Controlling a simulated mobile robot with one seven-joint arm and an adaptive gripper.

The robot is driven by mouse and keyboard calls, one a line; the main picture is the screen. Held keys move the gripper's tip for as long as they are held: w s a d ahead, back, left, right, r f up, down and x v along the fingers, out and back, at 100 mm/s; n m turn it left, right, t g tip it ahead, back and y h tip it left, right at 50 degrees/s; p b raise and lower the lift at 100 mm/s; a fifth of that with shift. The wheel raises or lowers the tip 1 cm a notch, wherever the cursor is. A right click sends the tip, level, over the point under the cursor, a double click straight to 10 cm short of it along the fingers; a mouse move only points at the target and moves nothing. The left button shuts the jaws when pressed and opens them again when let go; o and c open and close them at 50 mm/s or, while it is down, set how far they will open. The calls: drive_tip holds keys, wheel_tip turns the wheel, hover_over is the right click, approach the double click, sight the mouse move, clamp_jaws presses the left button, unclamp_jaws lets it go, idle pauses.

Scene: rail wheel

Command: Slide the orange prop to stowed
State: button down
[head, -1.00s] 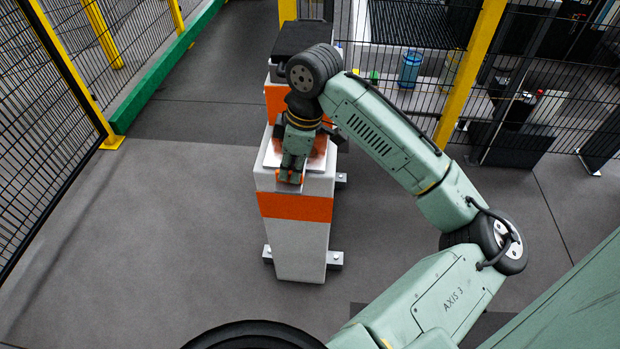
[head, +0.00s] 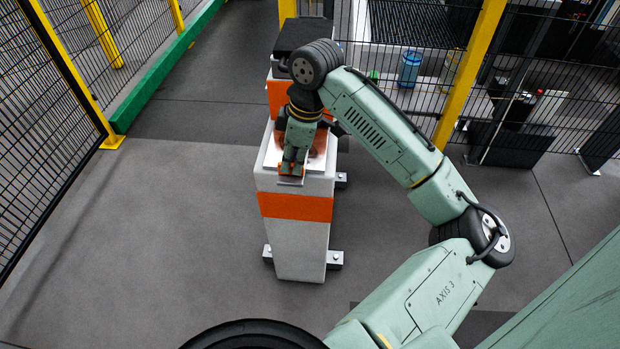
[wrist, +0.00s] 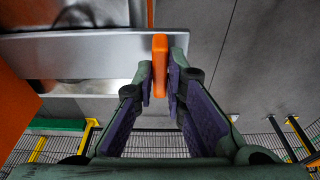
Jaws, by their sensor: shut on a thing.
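The orange prop (wrist: 159,66) is a narrow upright piece at the edge of a grey metal plate in the wrist view. My gripper (wrist: 160,83) has a finger on each side of it and is shut on it. In the head view my gripper (head: 291,171) points down at the front top edge of a white and orange pedestal (head: 300,240). The prop is mostly hidden by the fingers there. A copper-coloured, shiny surface (head: 318,145) lies on top of the pedestal, partly behind my gripper.
A black box-like top (head: 300,36) stands at the back of the pedestal. Wire fences with yellow posts (head: 470,70) stand at the left and behind. A green floor barrier (head: 165,70) runs at the upper left. The floor left of the pedestal is clear.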

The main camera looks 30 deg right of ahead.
drive_tip(key=shift+w+d, duration=0.1)
drive_tip(key=shift+w, duration=0.05)
drive_tip(key=shift+w+d+p, duration=0.25)
drive_tip(key=shift+w+d, duration=0.3)
drive_tip(key=shift+w, duration=0.2)
drive_tip(key=shift+w+d+p, duration=0.2)
drive_tip(key=shift+w+d, duration=0.3)
drive_tip(key=shift+w, duration=0.35)
drive_tip(key=shift+w+d+p, duration=0.3)
drive_tip(key=shift+w+d, duration=0.25)
drive_tip(key=shift+w, duration=0.25)
drive_tip(key=shift+w+d+p, duration=0.25)
drive_tip(key=shift+w+d, duration=0.3)
drive_tip(key=shift+w, duration=0.3)
drive_tip(key=shift+w+d+p, duration=0.35)
drive_tip(key=shift+w+d, duration=0.25)
drive_tip(key=shift+w, duration=0.2)
drive_tip(key=shift+w+d+p, duration=0.3)
drive_tip(key=shift+w+d, duration=0.25)
drive_tip(key=shift+w, duration=0.25)
drive_tip(key=shift+w+d+p, duration=0.35)
drive_tip(key=shift+w+d, duration=0.25)
drive_tip(key=shift+w, duration=0.25)
drive_tip(key=shift+w+d+p, duration=0.3)
drive_tip(key=shift+w+d, duration=0.25)
drive_tip(key=shift+w, duration=0.35)
